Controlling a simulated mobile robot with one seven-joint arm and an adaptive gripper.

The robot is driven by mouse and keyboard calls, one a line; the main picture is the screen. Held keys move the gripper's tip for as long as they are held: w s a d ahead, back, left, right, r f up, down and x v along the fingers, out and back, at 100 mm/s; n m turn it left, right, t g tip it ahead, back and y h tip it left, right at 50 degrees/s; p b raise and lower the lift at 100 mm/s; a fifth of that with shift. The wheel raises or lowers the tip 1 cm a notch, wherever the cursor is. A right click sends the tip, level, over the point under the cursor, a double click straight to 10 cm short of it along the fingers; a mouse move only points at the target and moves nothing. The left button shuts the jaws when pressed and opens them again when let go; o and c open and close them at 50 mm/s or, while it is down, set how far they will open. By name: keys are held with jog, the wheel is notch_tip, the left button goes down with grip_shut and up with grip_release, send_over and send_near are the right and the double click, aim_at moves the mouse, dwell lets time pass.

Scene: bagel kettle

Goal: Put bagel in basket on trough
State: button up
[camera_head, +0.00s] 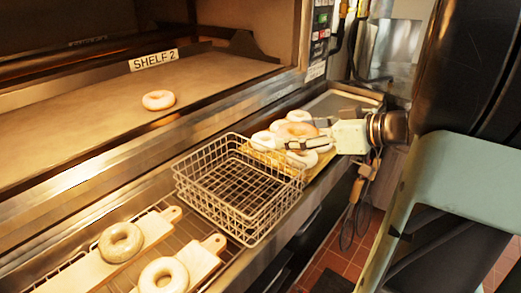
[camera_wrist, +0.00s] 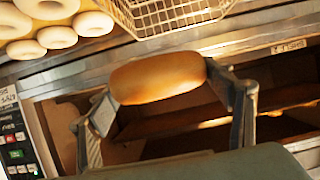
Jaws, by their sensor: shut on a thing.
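My gripper (camera_head: 309,134) is shut on a golden-brown bagel (camera_wrist: 157,79), with one finger at each side of it in the wrist view. In the head view this bagel (camera_head: 297,129) appears above or among paler bagels by the basket's right side; its exact height is hard to tell. The wire basket (camera_head: 213,209) is empty and sits on the metal trough (camera_head: 283,220), left of my gripper. The basket's rim and mesh also show at the top of the wrist view (camera_wrist: 165,15), apart from the held bagel.
Several pale bagels (camera_wrist: 56,37) lie on a board right of the basket. Two bagels (camera_head: 121,242) (camera_head: 163,276) sit on boards at front left. Another bagel (camera_head: 158,100) lies on the shelf marked SHELF 2. A control panel (camera_head: 321,30) stands behind.

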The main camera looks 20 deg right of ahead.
jog(key=w+a+f, duration=0.3)
jog(key=f, duration=0.5)
jog(key=shift+a+f, duration=0.2)
jog(key=shift+f, duration=0.2)
jog(key=shift+f+b, duration=0.65)
jog(key=shift+b, duration=0.7)
jog(key=o, duration=1.2)
jog(key=shift+r, duration=0.1)
jog(key=r+p+v, duration=0.1)
jog(key=v, duration=1.1)
